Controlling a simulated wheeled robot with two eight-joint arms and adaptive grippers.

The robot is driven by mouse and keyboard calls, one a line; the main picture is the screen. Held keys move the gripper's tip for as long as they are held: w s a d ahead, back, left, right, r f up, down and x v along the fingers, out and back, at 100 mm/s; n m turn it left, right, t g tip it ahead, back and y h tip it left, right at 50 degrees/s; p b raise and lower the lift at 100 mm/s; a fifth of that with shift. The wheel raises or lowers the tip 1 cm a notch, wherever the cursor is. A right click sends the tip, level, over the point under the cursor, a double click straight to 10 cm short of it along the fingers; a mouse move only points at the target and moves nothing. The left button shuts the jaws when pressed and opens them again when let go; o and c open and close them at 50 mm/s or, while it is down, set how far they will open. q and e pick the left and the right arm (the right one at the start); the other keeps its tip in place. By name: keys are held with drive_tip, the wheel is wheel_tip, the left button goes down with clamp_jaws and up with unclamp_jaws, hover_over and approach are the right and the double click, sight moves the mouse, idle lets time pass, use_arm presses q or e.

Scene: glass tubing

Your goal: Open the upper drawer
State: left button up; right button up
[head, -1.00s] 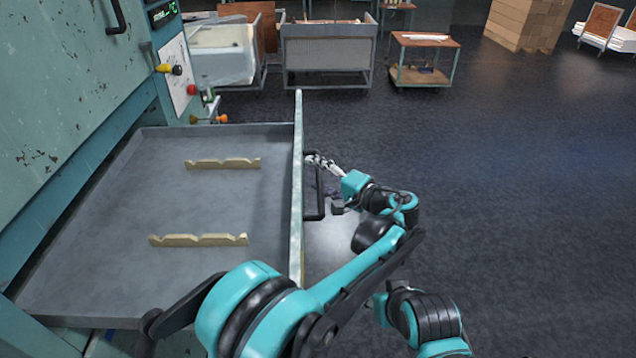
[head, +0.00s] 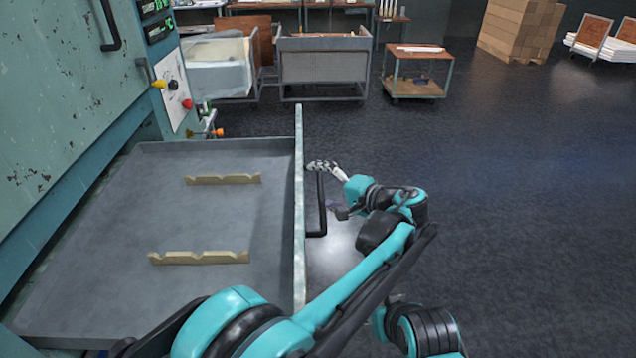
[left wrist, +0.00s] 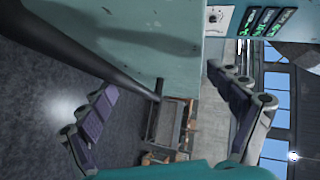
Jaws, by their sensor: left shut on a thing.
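The grey drawer (head: 110,215) stands far out of the green cabinet, its inside open to view. Its upright front panel (head: 300,215) carries a black bar handle (head: 321,205) on the outer side. My left gripper (head: 325,187) is at this handle, its pale upper finger near the handle's far end; it is shut on the handle. In the left wrist view, the left gripper's two purple-padded fingers (left wrist: 162,80) stand wide apart and the dark handle bar (left wrist: 85,55) runs in from the upper left. The exact contact is hard to see. My right gripper is not in view.
Two notched wooden strips (head: 222,179) lie in the drawer. The cabinet (head: 60,100) has coloured knobs (head: 174,85) beside the drawer. Grey bins (head: 325,68) and a cart (head: 418,72) stand at the back. The dark floor (head: 520,200) to the right is clear.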

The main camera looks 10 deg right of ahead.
use_arm(q)
drive_tip(key=shift+s+d+r, duration=0.15)
drive_tip(key=shift+s+r, duration=0.2)
drive_tip(key=shift+r, duration=0.3)
drive_tip(key=shift+c, duration=0.2)
drive_tip(key=shift+s+d+r, duration=0.15)
drive_tip(key=shift+s+r, duration=0.1)
drive_tip(key=shift+s, duration=0.4)
drive_tip(key=shift+s+d+r, duration=0.15)
drive_tip(key=shift+s+r, duration=0.1)
drive_tip(key=shift+s, duration=0.35)
drive_tip(key=c, duration=0.7)
drive_tip(key=shift+s+d+p, duration=0.45)
drive_tip(key=shift+s+d, duration=1.3)
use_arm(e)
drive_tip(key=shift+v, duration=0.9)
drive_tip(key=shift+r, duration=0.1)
